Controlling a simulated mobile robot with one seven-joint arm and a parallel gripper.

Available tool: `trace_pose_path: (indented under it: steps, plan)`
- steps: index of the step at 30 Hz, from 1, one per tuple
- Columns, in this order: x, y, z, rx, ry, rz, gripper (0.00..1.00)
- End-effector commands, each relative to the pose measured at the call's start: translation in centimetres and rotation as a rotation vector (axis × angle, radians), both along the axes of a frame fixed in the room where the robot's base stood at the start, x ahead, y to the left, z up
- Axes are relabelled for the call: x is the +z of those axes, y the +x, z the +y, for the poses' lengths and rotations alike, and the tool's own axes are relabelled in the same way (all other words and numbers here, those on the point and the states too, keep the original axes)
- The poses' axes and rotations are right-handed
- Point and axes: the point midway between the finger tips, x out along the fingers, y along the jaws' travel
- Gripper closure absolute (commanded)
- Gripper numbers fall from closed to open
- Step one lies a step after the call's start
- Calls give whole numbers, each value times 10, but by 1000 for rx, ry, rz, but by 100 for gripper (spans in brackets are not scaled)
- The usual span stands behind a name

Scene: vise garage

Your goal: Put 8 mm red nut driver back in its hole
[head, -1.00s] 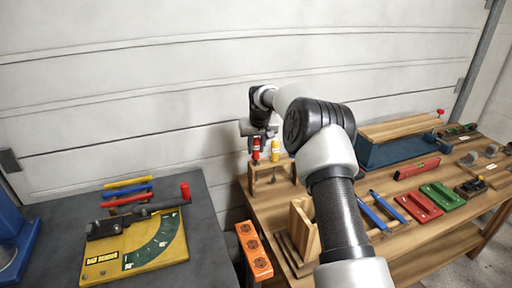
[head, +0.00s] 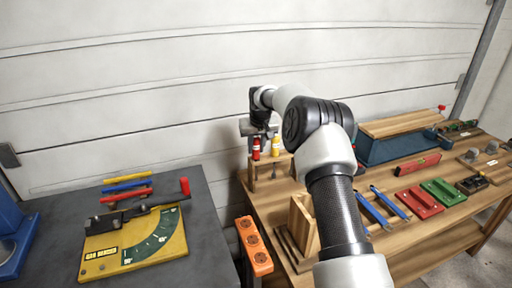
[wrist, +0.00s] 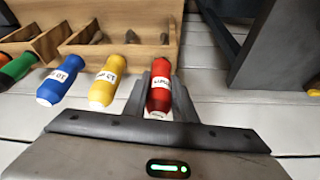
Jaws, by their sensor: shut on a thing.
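The red nut driver (head: 256,150) is upright at the left end of the wooden rack (head: 285,172) in the head view. Its red handle with a white label (wrist: 159,88) sits between the two fingers of my gripper (wrist: 160,100) in the wrist view. My gripper is shut on it, and in the head view my gripper (head: 259,130) is right above the rack. The yellow driver (wrist: 107,82) stands beside it, with the blue driver (wrist: 62,80) and green driver (wrist: 17,68) further left. I cannot tell whether the red driver's shaft is in a hole.
An orange block (head: 254,246) is at the bench's left edge. A yellow bar bender (head: 135,245) lies on the dark table at left. Red and green blocks (head: 420,202) and blue-handled tools (head: 388,205) lie to the right. The garage wall is close behind the rack.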

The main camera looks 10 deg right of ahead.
Motion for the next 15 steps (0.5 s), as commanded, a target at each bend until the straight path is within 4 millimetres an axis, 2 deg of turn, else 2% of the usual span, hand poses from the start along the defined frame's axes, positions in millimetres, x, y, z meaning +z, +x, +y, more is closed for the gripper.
trace_pose_path:
  steps: [15]
  plan:
    - [-8, 0, 0, 1, 0, -1, 99]
